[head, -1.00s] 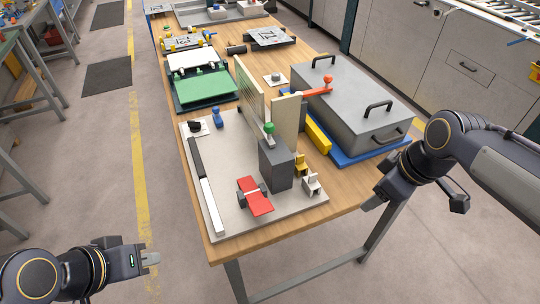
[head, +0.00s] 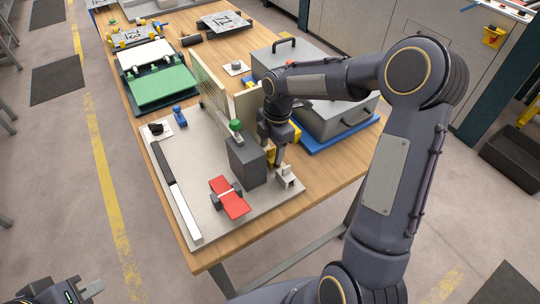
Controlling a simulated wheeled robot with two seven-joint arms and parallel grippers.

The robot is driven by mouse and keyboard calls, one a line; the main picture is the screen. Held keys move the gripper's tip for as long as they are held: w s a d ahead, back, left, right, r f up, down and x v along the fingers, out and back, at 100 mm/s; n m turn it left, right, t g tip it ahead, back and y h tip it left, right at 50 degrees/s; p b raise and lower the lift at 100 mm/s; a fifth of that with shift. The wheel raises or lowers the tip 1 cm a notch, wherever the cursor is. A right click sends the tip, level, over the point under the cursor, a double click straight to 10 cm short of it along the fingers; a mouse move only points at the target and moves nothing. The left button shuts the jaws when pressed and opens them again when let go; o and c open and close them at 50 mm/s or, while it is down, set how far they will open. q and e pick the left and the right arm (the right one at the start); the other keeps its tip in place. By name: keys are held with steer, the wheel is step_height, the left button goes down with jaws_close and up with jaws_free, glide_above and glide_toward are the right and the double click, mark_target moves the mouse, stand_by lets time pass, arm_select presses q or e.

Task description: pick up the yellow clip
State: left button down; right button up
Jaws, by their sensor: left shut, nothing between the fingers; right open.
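The yellow clip (head: 271,156) stands on the pale base board beside the dark grey block, partly hidden by my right gripper. My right gripper (head: 277,152) points down at the clip with its fingers open. It is right at the clip, but I cannot tell whether both fingers are around it or touching it. My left gripper (head: 92,289) is shut and empty, low at the left, off the table and over the floor.
A pale grey clip (head: 286,181) stands just in front of the yellow clip. The dark grey block (head: 244,163) with a green knob is close on the left. The grey lidded box (head: 330,115) is behind on the right. A red part (head: 229,198) lies in front.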

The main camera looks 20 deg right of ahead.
step_height(320, 180, down, 2)
steer(key=shift+a+f, duration=0.1)
steer(key=c, duration=0.7)
steer(key=shift+r, duration=0.2)
steer(key=shift+c, duration=0.2)
